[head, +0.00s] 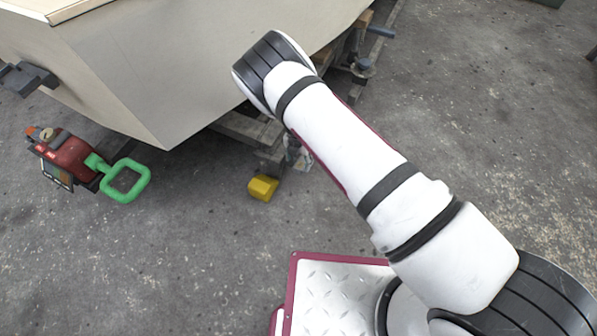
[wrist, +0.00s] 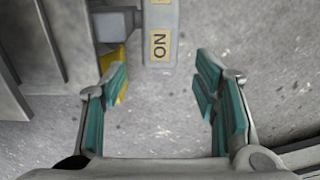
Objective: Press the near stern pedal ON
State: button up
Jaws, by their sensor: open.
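A grey pedal (wrist: 160,30) with a yellow label reading ON shows at the top of the wrist view. My gripper (wrist: 160,80) is open and empty, with teal pads on both fingers. The pedal's lower end lies ahead of the gap between the fingertips, and I see no contact. In the head view my arm reaches toward the hull's lower edge. I cannot make out the pedal or the fingertips clearly there.
The plywood hull (head: 200,70) rests on supports (head: 245,128). A yellow block (head: 263,188) lies on the concrete beside them; a yellow piece (wrist: 122,90) shows behind my left finger. A red machine with a green handle (head: 125,181) stands at left. Open floor lies at right.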

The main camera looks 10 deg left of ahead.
aim_at(298, 167)
notch_tip(298, 167, down, 7)
jog(key=b, duration=0.2)
jog(key=shift+r+b, duration=0.1)
jog(key=shift+b, duration=0.25)
jog(key=c, duration=1.2)
